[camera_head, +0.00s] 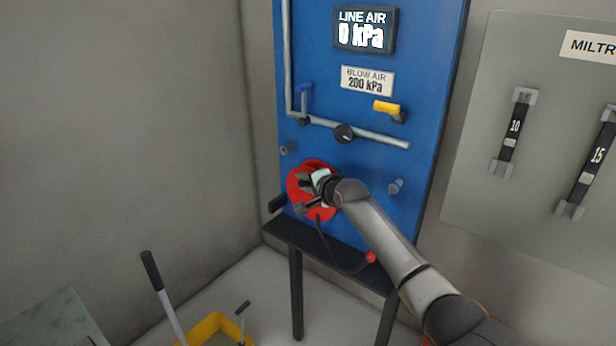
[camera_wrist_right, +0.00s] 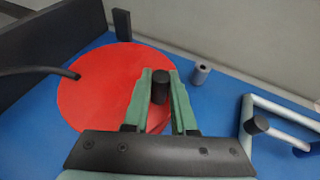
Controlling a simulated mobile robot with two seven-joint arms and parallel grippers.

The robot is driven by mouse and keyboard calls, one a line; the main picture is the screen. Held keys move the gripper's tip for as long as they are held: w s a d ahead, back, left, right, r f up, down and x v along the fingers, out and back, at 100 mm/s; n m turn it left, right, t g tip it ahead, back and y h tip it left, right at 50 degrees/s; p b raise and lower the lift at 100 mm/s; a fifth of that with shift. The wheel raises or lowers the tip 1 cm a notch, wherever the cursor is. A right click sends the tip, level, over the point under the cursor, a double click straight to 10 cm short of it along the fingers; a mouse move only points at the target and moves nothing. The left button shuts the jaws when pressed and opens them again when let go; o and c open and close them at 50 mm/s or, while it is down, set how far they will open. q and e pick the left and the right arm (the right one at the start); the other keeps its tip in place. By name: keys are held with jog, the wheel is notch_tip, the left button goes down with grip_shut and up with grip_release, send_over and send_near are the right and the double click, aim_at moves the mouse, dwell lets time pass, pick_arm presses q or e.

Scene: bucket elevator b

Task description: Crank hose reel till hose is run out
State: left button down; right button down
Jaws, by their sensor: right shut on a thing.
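The red hose reel (camera_head: 309,165) is mounted low on the blue panel. It also shows as a red disc in the right wrist view (camera_wrist_right: 95,90). My right gripper (camera_head: 314,183) is in front of the reel. In the right wrist view its green fingers (camera_wrist_right: 160,95) are shut on the black crank handle (camera_wrist_right: 160,86), which stands up from the disc. The black hose (camera_head: 328,247) hangs from the reel and runs down right to a red end (camera_head: 370,257) at the black shelf. My left gripper is not in view.
The blue panel (camera_head: 430,90) carries a display reading 0 kPa (camera_head: 365,31), a yellow-handled valve (camera_head: 386,107), a blue-handled valve (camera_head: 303,92) and grey pipes. The black shelf (camera_head: 290,232) juts out below the reel. A yellow bucket (camera_head: 207,328) stands on the floor at lower left.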

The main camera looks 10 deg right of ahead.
jog(key=shift+w+a+r+g+p, duration=0.1)
jog(key=shift+w+a+g+p, duration=0.1)
jog(key=shift+g+p, duration=0.3)
jog(key=c, duration=0.7)
grip_release()
jog(key=shift+h, duration=0.3)
jog(key=shift+s+d+r+p, duration=0.15)
jog(key=shift+s+r+p, duration=0.15)
jog(key=shift+s, duration=0.35)
jog(key=shift+v, duration=5.5)
jog(key=shift+f, duration=0.15)
